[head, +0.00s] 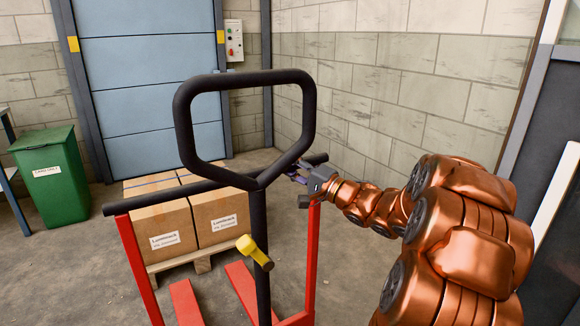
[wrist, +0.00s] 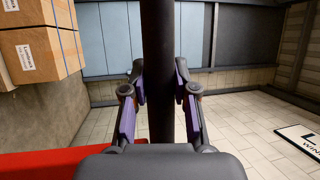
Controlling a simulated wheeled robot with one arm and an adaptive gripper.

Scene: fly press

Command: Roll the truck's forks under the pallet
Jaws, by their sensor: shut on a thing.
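The red pallet truck stands in front of me in the head view, with a black loop handle (head: 181,120) and a black crossbar (head: 150,197). My gripper (head: 306,179) is shut on the right part of the crossbar. In the wrist view the bar (wrist: 158,70) runs between my gripper's purple-padded fingers (wrist: 160,88). The left fork (head: 185,303) and right fork (head: 244,291) lie low, pointing at the wooden pallet (head: 165,279). Their tips show close to its near edge, apparently just short of it. The pallet carries several cardboard boxes (head: 165,222).
A yellow-gripped lever (head: 247,246) sits on the truck's column. A green bin (head: 52,180) stands at the left. A blue shutter door (head: 150,85) is behind the pallet, and a block wall (head: 400,85) is at the right. Bare floor lies right of the pallet.

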